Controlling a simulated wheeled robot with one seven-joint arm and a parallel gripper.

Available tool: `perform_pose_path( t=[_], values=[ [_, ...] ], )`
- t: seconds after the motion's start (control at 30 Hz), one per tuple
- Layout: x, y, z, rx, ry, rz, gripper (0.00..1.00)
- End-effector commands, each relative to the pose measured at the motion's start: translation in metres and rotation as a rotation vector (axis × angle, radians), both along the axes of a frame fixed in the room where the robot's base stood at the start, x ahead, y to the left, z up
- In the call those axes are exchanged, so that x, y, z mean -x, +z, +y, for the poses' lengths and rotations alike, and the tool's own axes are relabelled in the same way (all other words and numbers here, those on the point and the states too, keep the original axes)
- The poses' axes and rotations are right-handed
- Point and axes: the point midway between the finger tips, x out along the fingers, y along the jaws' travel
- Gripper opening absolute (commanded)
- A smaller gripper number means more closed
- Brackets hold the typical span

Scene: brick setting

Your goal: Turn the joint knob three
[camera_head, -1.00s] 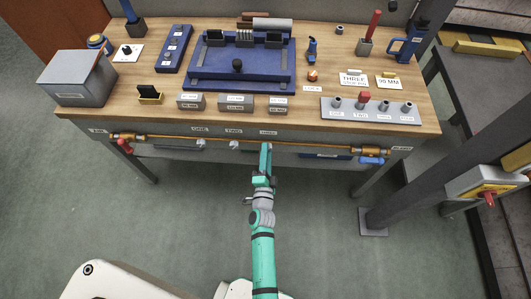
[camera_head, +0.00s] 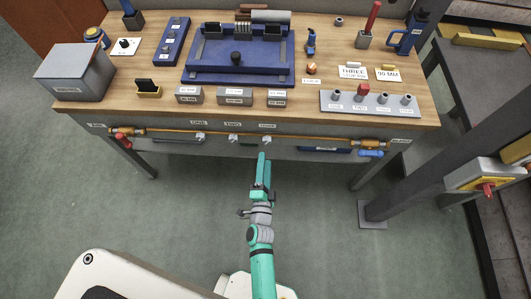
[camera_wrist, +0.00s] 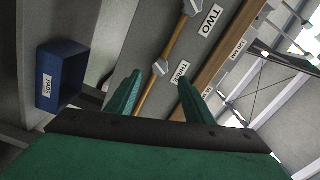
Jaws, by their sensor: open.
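Joint knob three (camera_head: 267,140) is a small grey knob on the copper-coloured pipe along the bench's front, under its THREE label (camera_head: 267,126). Knob two (camera_head: 233,138) and knob one (camera_head: 200,137) sit to its left on the same pipe. My green gripper (camera_head: 262,156) points up at the bench front, just below and apart from knob three. In the wrist view, my gripper (camera_wrist: 158,77) has its two fingers spread with nothing between them. Knob three (camera_wrist: 160,67) shows beyond the gap between the fingertips, beside its THREE label (camera_wrist: 181,72).
A red-handled valve (camera_head: 124,141) is at the pipe's left end and a blue-handled valve (camera_head: 371,153) at its right. A dark post (camera_head: 430,150) stands to the right. The floor before the bench is clear.

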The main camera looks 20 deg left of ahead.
Motion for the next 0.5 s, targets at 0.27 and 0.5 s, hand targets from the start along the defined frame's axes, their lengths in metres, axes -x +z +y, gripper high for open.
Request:
perform_pose_path(
  t=[0.27,0.5],
  values=[
    [0.030,0.000,-0.008,0.002,0.001,-0.001,0.47],
    [0.034,0.001,-0.009,0.001,0.002,-0.002,0.47]
  ],
)
